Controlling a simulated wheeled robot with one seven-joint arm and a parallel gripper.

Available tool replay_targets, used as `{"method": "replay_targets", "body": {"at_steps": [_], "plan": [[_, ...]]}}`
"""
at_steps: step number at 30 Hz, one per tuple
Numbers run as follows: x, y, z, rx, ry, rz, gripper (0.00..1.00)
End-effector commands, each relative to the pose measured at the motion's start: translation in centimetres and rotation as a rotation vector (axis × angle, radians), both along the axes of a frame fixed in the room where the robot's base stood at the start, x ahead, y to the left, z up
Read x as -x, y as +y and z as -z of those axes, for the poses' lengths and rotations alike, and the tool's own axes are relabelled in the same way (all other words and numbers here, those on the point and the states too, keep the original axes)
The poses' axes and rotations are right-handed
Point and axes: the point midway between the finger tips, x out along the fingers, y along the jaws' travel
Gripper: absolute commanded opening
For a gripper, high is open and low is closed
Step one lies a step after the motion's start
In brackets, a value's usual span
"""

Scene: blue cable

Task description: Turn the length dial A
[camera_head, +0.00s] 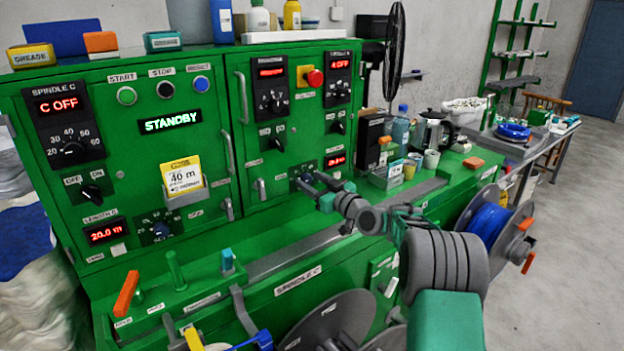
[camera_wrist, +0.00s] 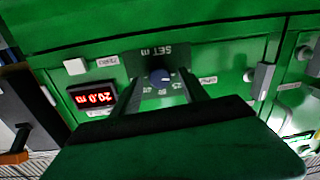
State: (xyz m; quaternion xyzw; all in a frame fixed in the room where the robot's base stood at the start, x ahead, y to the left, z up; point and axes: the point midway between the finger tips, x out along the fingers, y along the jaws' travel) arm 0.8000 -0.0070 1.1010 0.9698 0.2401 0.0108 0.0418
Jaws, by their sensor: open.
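In the wrist view, which is upside down, a small blue dial (camera_wrist: 161,76) sits on a dark plate marked SET m with numbers around it. My gripper (camera_wrist: 160,86) is open, with one finger on each side of the dial; I cannot tell whether they touch it. A red display (camera_wrist: 93,98) beside the dial reads 20.0 m. In the head view my gripper (camera_head: 312,184) is at the right green cabinet, hiding much of that dial; a red display (camera_head: 335,160) is just right of it. The letter naming this dial is not readable.
The left cabinet has a similar length dial (camera_head: 160,229), a 20.0 m display (camera_head: 105,232), a STANDBY screen (camera_head: 170,121) and a yellow card (camera_head: 182,177) reading 40 m. A lever handle (camera_head: 261,189) is left of my gripper. Cups and a kettle (camera_head: 434,129) stand right.

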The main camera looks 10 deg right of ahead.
Motion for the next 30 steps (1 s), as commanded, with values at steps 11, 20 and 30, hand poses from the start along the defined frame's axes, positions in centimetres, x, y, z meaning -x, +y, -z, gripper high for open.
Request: {"method": "replay_targets", "body": {"at_steps": [11, 20, 30], "plan": [[-0.25, 0.2, 0.01, 0.0, 0.001, 0.0, 0.43], [-0.23, 0.19, 0.02, 0.001, 0.001, -0.001, 0.18], [-0.23, 0.19, 0.02, 0.001, 0.001, -0.001, 0.0]]}}
